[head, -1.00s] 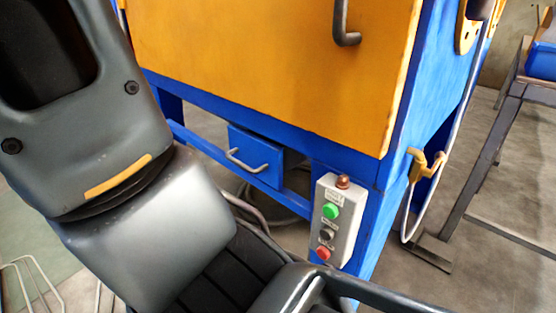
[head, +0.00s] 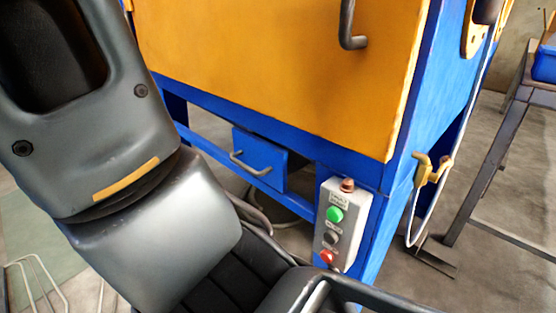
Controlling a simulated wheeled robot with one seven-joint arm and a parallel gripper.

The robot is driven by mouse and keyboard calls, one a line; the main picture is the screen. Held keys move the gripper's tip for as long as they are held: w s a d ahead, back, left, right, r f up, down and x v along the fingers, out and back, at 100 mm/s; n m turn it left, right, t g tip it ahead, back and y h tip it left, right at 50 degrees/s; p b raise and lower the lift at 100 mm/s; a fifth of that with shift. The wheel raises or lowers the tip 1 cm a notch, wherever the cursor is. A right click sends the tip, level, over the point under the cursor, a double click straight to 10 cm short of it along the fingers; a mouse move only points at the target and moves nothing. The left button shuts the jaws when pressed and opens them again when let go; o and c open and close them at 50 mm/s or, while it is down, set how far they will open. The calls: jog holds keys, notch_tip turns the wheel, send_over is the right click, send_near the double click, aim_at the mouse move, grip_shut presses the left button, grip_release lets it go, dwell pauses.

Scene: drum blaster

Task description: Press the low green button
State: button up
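The green button (head: 335,214) is the upper of the round buttons on a light grey control box (head: 352,229). The box is fixed to the blue front leg of the orange and blue machine, low down. Below the green button are a dark knob (head: 330,237) and a red button (head: 327,257). A copper-coloured lamp or button (head: 347,185) sits on top of the box. My gripper is outside the picture.
The machine has a large orange door (head: 270,70) with a dark handle (head: 347,30), and a blue drawer (head: 258,160) below. A yellow hook (head: 432,168) with a pale hose is on its right side. A metal-legged table (head: 500,135) stands at right; floor between is open.

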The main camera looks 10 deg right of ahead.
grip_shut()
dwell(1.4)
